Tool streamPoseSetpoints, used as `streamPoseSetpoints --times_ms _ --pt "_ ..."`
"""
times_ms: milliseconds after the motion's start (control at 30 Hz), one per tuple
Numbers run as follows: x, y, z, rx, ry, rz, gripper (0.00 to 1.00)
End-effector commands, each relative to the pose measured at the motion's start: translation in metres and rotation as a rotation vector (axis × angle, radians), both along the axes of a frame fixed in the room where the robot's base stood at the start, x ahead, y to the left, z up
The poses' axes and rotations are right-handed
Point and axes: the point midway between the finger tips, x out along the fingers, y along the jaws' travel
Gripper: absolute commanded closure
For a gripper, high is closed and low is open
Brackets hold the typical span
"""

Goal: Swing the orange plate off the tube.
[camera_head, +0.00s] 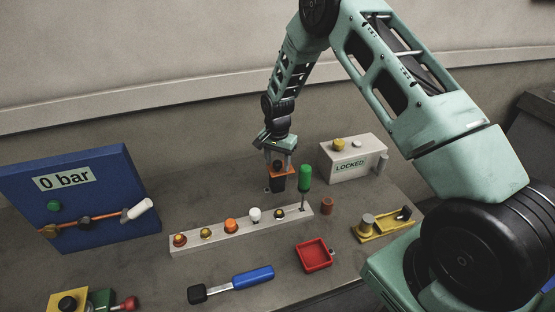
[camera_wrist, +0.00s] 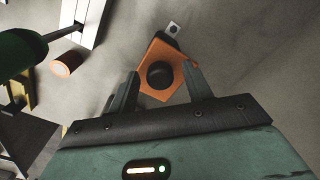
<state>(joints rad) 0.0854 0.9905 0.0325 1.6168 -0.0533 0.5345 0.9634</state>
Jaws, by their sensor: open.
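The orange plate (camera_wrist: 155,54) lies between the fingers of my gripper (camera_wrist: 161,72) in the wrist view. The fingers are open, one on each side of the plate. I cannot tell whether they touch it. The tube is not clearly visible; the plate and fingers may hide it.
A green-handled screwdriver (camera_head: 305,180) stands upright close right of my gripper. A pale strip with several knobs (camera_head: 225,236) lies in front. A box marked LOCKED (camera_head: 352,165) stands behind right, a blue panel (camera_head: 100,215) left. A red tray (camera_head: 314,255) sits nearer.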

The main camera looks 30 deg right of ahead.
Motion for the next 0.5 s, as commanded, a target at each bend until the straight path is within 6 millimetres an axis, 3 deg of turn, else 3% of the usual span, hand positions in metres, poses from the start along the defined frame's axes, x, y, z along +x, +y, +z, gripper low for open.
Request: streamPoseSetpoints --times_ms 200,367,500 --pt "0.0 0.0 -0.0003 0.0 0.0 0.0 0.53" --pt "0.0 0.0 -0.0002 0.0 0.0 0.0 0.97" --pt "0.0 0.0001 -0.0002 0.0 0.0 -0.001 1.0"
